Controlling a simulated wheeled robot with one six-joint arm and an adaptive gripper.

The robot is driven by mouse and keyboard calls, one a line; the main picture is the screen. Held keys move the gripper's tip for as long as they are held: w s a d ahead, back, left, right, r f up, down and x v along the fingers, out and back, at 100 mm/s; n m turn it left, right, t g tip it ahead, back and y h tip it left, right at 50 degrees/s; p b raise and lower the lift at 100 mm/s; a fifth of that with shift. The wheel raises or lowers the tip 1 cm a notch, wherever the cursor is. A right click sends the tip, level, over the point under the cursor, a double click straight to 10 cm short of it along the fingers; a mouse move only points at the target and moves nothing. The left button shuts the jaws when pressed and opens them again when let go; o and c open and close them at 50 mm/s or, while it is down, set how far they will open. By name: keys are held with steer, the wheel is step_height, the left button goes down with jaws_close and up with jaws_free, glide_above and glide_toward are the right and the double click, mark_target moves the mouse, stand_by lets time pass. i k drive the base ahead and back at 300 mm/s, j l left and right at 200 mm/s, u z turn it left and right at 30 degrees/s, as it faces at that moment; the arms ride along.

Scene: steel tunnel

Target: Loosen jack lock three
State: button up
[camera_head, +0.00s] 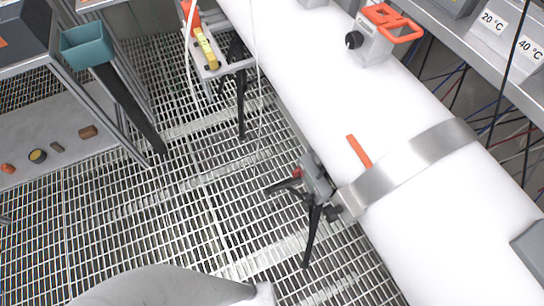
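A jack-like stand (318,182) with a grey metal head and dark legs stands on the grating at the left side of the white pipe, beside a metal band. A black lever with a red spot (297,173) sticks out to its left, and a dark knob (333,213) sits low on its right. A second dark-legged stand (240,100) is farther back. No number marks show, so I cannot tell which is jack lock three. My grey arm link shows at the bottom edge. My gripper is not in view.
The white pipe (330,100) runs diagonally, with a metal band (410,160), an orange lever (359,150) and an orange-handled valve (390,25). A teal bin (87,46) and shelf with small parts (50,125) are left. The grating (170,200) between is mostly clear.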

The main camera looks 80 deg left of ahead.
mark_target(297, 172)
steer(key=u, duration=1.45)
